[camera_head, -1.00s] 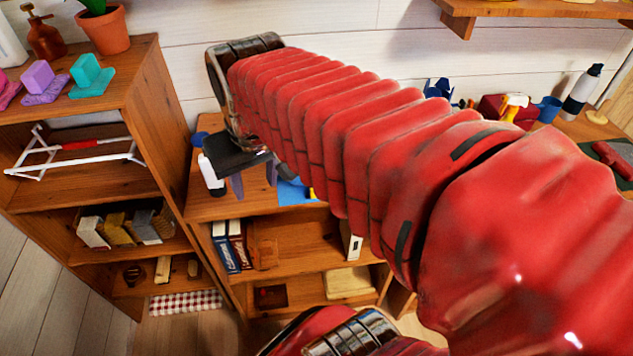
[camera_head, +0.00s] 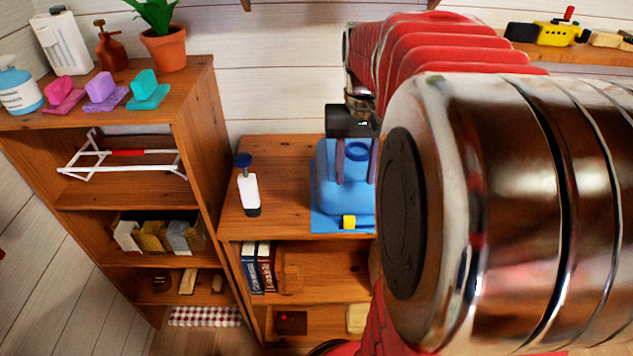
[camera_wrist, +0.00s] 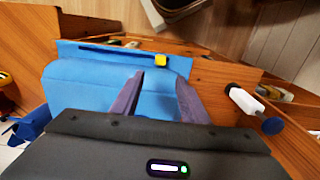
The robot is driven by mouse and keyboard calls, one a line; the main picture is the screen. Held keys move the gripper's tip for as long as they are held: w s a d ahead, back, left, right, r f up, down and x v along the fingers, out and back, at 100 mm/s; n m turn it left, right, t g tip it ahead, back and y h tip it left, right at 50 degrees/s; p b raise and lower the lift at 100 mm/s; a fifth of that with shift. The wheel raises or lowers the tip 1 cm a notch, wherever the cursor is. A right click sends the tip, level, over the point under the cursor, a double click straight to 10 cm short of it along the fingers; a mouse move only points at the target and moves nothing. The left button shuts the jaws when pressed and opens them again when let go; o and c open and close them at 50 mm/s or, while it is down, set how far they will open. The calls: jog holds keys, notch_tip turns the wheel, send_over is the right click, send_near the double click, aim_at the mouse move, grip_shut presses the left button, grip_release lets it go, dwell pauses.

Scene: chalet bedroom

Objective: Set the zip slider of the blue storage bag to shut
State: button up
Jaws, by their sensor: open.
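The blue storage bag (camera_head: 325,195) lies on the wooden shelf top, its right side hidden by my arm in the head view. In the wrist view the bag (camera_wrist: 85,85) shows a dark zip track (camera_wrist: 105,53) along its flat edge. The yellow zip slider (camera_head: 349,222) sits at the front edge. In the wrist view the slider (camera_wrist: 161,60) is at the track's right end. My gripper (camera_head: 355,183) is open and empty over the bag, fingers pointing down. In the wrist view the fingertips (camera_wrist: 160,79) straddle a bare part of the bag, apart from the slider.
A white bottle with a blue cap (camera_head: 249,192) stands left of the bag, and shows beside it in the wrist view (camera_wrist: 246,101). A taller bookcase (camera_head: 195,120) rises at the left. Bare shelf top (camera_head: 285,185) lies between bottle and bag.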

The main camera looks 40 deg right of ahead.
aim_at(350, 218)
jog(key=shift+f, duration=0.15)
notch_tip(350, 218, down, 14)
jog(key=shift+r, duration=0.25)
dwell(0.4)
jog(key=shift+c, duration=0.3)
grip_shut()
